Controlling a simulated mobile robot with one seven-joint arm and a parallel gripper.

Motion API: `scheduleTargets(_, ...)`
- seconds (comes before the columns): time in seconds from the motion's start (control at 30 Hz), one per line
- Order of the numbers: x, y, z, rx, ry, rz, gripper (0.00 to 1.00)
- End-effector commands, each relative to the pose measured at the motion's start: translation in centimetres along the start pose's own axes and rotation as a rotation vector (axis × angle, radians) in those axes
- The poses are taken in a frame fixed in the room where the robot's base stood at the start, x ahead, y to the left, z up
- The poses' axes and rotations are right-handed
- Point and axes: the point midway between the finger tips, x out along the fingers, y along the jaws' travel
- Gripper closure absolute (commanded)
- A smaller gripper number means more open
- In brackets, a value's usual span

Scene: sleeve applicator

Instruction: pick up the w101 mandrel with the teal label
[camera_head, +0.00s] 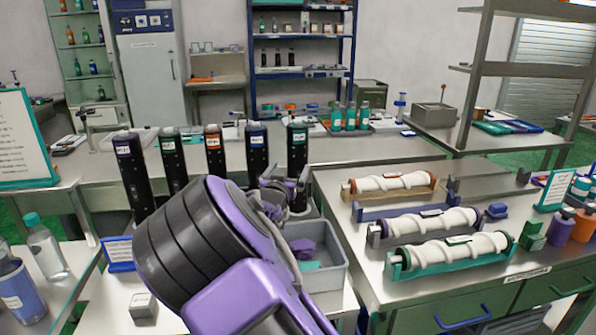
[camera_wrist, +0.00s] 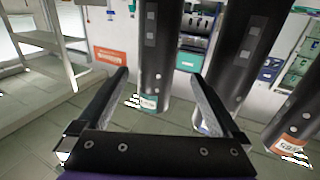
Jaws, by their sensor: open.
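The black mandrel with the teal label (camera_head: 297,150) stands upright at the right end of a row on the back bench. Its label text is too small to read. It also shows upside down in the wrist view (camera_wrist: 154,60), with its teal band near its lower end. My gripper (camera_head: 286,188) is in front of the row's right end, near this mandrel's lower part. In the wrist view my gripper (camera_wrist: 160,76) is open and empty. The labelled end of the teal mandrel appears between the two fingers; I cannot tell how far beyond them it is.
Left of it stand mandrels with blue (camera_head: 257,150), orange (camera_head: 214,155), green (camera_head: 173,160) and purple (camera_head: 132,180) labels. The blue one is close beside it. A grey bin (camera_head: 335,275) lies below my gripper. White spiral rolls (camera_head: 455,250) rest in cradles at right.

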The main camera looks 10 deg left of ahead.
Motion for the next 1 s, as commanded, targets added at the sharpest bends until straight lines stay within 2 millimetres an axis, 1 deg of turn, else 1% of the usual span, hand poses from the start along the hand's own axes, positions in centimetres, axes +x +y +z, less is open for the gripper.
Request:
scheduleTargets(0.03,1.1,0.1,0.1,-0.002,0.002,0.001,0.00)
scheduleTargets(0.1,2.1,0.1,0.0,-0.001,0.002,0.002,0.00)
scheduleTargets(0.2,3.0,0.1,0.0,-0.001,0.001,0.001,0.00)
scheduleTargets(0.37,3.9,0.2,0.1,-0.002,0.001,0.001,0.00)
scheduleTargets(0.6,7.2,0.6,0.3,-0.003,0.002,0.001,0.00)
scheduleTargets(0.7,8.1,0.5,0.3,-0.001,0.002,0.001,0.00)
scheduleTargets(0.83,8.6,0.5,0.3,0.000,0.000,0.000,0.00)
scheduleTargets(1.0,8.6,0.5,0.3,0.000,0.000,0.000,0.00)
